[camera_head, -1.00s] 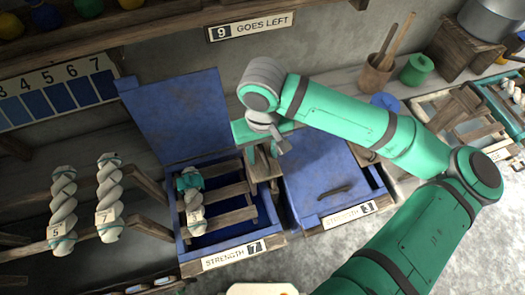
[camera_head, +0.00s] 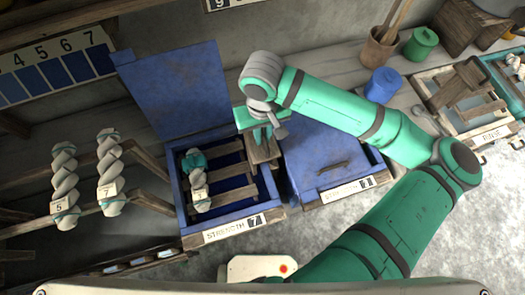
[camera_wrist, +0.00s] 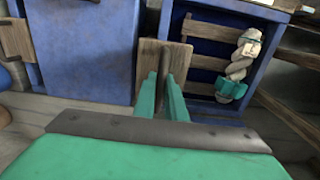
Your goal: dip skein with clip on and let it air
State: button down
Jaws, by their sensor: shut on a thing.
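A white twisted skein (camera_head: 199,183) with a teal clip (camera_head: 194,160) on its far end and a paper tag lies over the wooden slats in the open blue vat (camera_head: 278,194) labelled STRENGTH 7. The vat's blue lid (camera_head: 172,90) stands raised behind it. The skein (camera_wrist: 240,68) and clip (camera_wrist: 230,90) also show in the wrist view. My gripper (camera_head: 263,134) is right of the skein, apart from it. Its fingers (camera_wrist: 167,90) are shut on a thin dark handle (camera_wrist: 167,62) before a wooden block (camera_head: 262,153) between the vats. The fingers partly hide the handle.
A second blue vat with a closed lid (camera_head: 322,165) stands right of the block. Two tagged skeins, 5 (camera_head: 65,185) and 7 (camera_head: 108,172), hang at left. A blue pot (camera_head: 382,84), a green pot (camera_head: 421,43) and a RINSE tray (camera_head: 487,136) are at right.

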jog(key=shift+f, duration=6.6)
jog(key=shift+w+r, duration=0.1)
jog(key=shift+r, duration=9.15)
